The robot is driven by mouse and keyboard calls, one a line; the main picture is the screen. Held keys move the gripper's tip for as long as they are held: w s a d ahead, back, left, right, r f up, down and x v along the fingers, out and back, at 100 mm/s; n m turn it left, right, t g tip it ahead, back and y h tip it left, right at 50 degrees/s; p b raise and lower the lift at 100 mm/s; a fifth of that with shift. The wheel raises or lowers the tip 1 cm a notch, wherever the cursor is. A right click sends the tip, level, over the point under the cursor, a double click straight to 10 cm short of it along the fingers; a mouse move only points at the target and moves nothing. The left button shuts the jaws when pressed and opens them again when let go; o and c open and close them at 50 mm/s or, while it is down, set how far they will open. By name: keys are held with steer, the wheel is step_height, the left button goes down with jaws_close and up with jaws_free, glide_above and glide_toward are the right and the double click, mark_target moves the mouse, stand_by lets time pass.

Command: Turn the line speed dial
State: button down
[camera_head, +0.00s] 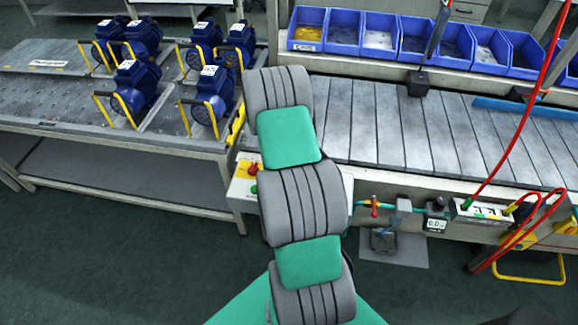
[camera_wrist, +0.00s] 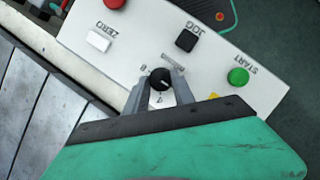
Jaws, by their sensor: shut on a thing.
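The line speed dial (camera_wrist: 160,77) is a small round black knob with a pale pointer mark. It sits on the white control panel (camera_wrist: 130,55) in the wrist view, with printed digits beside it. My gripper (camera_wrist: 161,84) is shut on the dial, with one grey finger on either side of it. In the head view the panel (camera_head: 240,189) shows at the conveyor's front edge, left of my arm. My arm hides the dial and my gripper there.
Near the dial are a green START button (camera_wrist: 238,76), a black JOG button (camera_wrist: 187,40), a white ZERO button (camera_wrist: 98,41) and a red button (camera_wrist: 115,3). The slatted conveyor (camera_head: 380,125) lies behind. Blue pumps (camera_head: 136,85) stand on a table at left.

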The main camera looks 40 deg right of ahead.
steer(key=shift+w, duration=0.1)
steer(key=c, duration=1.1)
jaws_free()
steer(key=shift+o, duration=0.2)
steer(key=shift+r, duration=0.1)
steer(key=v, duration=0.7)
steer(key=shift+r, duration=0.3)
steer(key=shift+w, duration=0.15)
